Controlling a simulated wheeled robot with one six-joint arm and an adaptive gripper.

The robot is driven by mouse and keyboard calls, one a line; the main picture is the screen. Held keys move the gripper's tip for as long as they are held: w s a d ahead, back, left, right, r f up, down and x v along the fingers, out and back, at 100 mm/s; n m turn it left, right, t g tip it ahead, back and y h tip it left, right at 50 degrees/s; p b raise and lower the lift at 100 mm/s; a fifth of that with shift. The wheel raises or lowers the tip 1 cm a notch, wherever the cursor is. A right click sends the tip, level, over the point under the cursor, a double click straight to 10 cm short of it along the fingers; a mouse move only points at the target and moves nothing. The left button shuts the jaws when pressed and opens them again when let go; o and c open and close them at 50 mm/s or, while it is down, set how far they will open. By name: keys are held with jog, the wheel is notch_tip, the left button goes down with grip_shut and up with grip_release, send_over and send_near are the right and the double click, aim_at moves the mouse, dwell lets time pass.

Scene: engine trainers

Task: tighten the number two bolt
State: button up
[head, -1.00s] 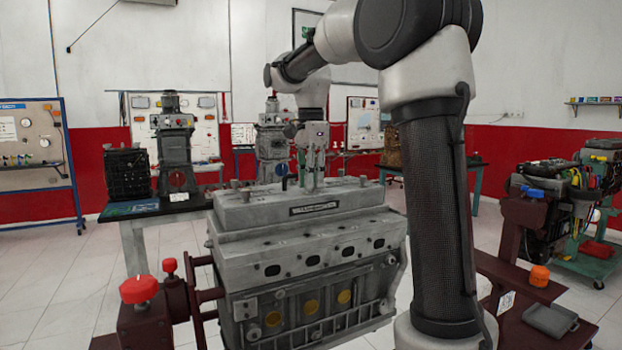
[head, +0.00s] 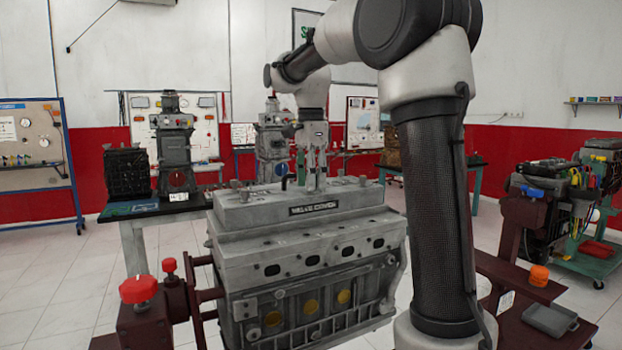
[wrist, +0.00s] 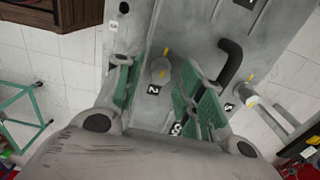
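The number two bolt (wrist: 160,72) stands on the grey valve cover (wrist: 195,25), with a yellow mark at its head and a "2" label beside it in the wrist view. My gripper (wrist: 157,68) is open, with a green-padded finger on each side of the bolt. Gaps show between the bolt and both pads. In the head view my gripper (head: 316,186) points down at the top of the valve cover (head: 250,215); the bolt between its fingers cannot be made out there.
Other bolts stand along the cover. A red knob (head: 138,289) is at the stand's front left.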

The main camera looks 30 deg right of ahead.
notch_tip(320, 180, up, 12)
dwell(0.6)
jog(key=s+f+n+t, duration=0.2)
jog(key=s+f+n, duration=0.7)
jog(key=s, duration=0.4)
jog(key=s+f+n+t, duration=0.2)
jog(key=s+f+n, duration=0.7)
jog(key=s+f, duration=0.3)
jog(key=shift+s+d+f, duration=0.15)
jog(key=shift+s+f, duration=0.15)
jog(key=shift+s, duration=0.15)
dwell(0.3)
